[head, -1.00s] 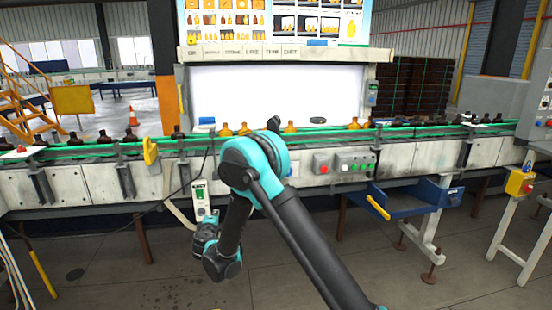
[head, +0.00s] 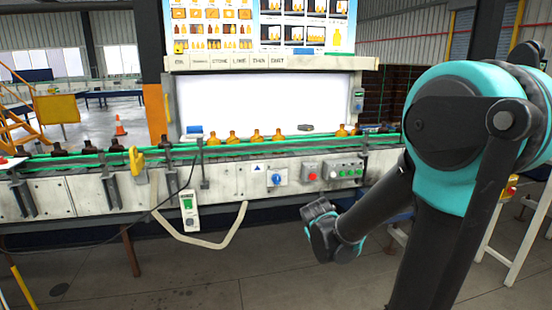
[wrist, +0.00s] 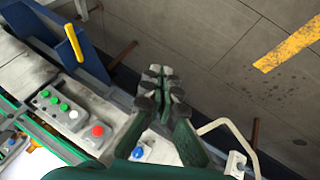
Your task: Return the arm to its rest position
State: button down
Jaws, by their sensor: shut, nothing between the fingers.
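My arm fills the right side of the head view, with a large teal and black joint (head: 455,130) close to the camera. Its far end (head: 330,230) hangs in front of the line, below the row of buttons. In the wrist view my gripper (wrist: 161,75) points down over the grey floor, its dark fingers together and empty. The fingers touch nothing that I can see. In the head view the fingers are too small to make out clearly.
The conveyor line (head: 90,198) runs across, with amber bottles (head: 255,136) before a white lit panel (head: 265,103). A button box (head: 343,170), a hanging green-and-white control (head: 189,210) and a hose loop (head: 225,240) are on its front. The floor (head: 200,285) in front is clear.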

jog(key=s+d+f+m+g+y, duration=0.1)
jog(key=s+f+m, duration=0.1)
jog(key=s, duration=0.6)
jog(key=s+d+f+m+g+y, duration=0.1)
jog(key=s+d+f+m, duration=0.1)
jog(key=s, duration=0.6)
jog(key=shift+s+d+m, duration=0.3)
jog(key=shift+s, duration=0.05)
jog(key=shift+w, duration=0.1)
